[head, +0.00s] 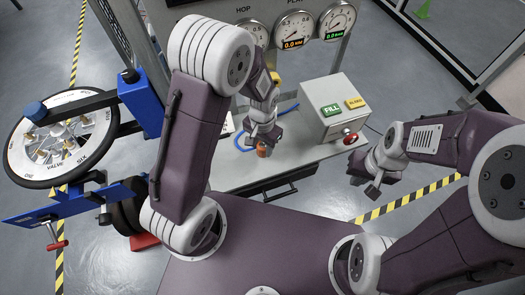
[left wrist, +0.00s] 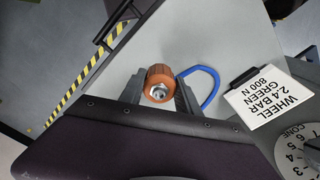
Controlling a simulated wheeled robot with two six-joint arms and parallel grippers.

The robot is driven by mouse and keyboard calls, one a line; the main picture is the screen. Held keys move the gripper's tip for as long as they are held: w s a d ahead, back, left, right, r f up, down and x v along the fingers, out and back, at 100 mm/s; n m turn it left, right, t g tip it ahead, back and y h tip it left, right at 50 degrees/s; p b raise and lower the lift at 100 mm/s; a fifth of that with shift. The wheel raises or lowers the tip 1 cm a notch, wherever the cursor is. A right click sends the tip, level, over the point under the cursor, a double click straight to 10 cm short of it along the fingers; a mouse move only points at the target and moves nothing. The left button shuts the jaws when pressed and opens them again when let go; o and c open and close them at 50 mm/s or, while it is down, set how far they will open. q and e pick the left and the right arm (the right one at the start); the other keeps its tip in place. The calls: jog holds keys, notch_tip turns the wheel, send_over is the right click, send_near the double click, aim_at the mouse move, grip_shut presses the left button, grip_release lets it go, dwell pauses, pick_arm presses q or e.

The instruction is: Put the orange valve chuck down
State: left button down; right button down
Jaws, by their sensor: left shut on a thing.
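My left gripper (head: 263,143) is shut on the orange valve chuck (head: 264,151) over the grey bench (head: 225,178). In the left wrist view the chuck (left wrist: 160,74) is a short orange cylinder with a metal fitting at its centre, held between the two dark fingers. A blue hose (left wrist: 213,85) loops beside it. I cannot tell whether the chuck touches the bench top. My right gripper (head: 366,186) is empty, its fingers apart, right of the bench and away from the chuck.
A control box (head: 330,108) with FILL and ALARM labels and a red button (head: 350,139) stands on the bench. Gauges (head: 293,28) stand behind. A wheel (head: 62,138) sits in a blue-armed stand at left. A white card (left wrist: 270,100) lies right in the wrist view.

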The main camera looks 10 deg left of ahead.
aim_at(263, 153)
pick_arm(q)
notch_tip(263, 153, down, 3)
jog(key=shift+s+f, duration=0.1)
jog(key=shift+f, duration=0.25)
jog(key=shift+f, duration=0.2)
jog(key=c, duration=0.9)
grip_release()
jog(key=shift+o, duration=0.2)
